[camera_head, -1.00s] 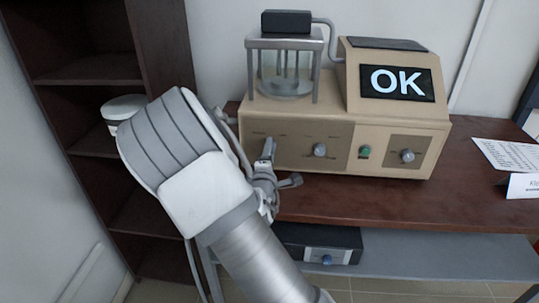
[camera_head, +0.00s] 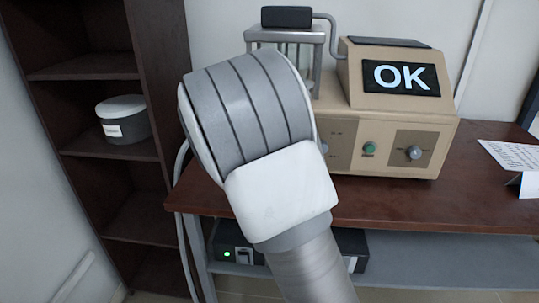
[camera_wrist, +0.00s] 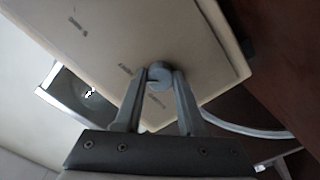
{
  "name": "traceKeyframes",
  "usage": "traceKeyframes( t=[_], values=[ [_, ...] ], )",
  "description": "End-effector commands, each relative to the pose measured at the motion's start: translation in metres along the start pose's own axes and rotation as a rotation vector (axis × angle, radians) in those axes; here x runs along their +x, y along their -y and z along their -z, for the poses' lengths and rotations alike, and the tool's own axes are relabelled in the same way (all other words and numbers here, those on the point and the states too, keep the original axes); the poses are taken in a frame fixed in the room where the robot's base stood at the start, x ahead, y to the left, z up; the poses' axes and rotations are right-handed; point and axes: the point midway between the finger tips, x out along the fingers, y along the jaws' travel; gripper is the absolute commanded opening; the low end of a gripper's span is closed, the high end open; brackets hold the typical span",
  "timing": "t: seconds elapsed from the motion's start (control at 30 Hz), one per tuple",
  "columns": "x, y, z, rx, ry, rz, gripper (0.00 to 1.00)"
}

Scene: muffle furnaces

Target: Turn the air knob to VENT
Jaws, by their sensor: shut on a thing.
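A beige apparatus (camera_head: 385,110) stands on the brown table, with a lit display (camera_head: 401,78) reading OK. Its front has a green button (camera_head: 370,149) and a grey knob (camera_head: 415,153) at the right. My arm covers the left part of the front in the head view, and my gripper is hidden there. In the wrist view my gripper (camera_wrist: 161,80) is shut on a round blue-grey knob (camera_wrist: 160,70) on a light panel. Small labels sit around this knob, too small to read, so I cannot tell its setting.
A glass chamber in a metal frame (camera_head: 318,65) stands on the apparatus, partly behind my arm. A dark unit (camera_head: 352,245) sits on the lower shelf. A brown shelf with a grey tub (camera_head: 123,120) stands at left.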

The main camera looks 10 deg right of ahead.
Motion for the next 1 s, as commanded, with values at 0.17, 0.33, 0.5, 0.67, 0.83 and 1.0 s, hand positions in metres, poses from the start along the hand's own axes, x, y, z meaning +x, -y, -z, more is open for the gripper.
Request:
traceKeyframes(
  t=[0.17, 0.33, 0.5, 0.67, 0.83, 1.0],
  values=[
    [0.0, 0.0012, -0.0019, 0.105, 0.0, -0.001, 0.0],
    [-0.0002, 0.0012, -0.0012, 0.166, 0.001, 0.001, 0.0],
    [-0.0002, 0.0005, -0.0007, 0.196, 0.001, 0.001, 0.0],
    [-0.0002, 0.0003, -0.0005, 0.205, 0.001, 0.001, 0.0],
    [-0.0002, 0.0002, -0.0004, 0.205, 0.002, 0.001, 0.0],
    [-0.0002, 0.0003, -0.0003, 0.204, 0.001, 0.001, 0.48]
  ],
)
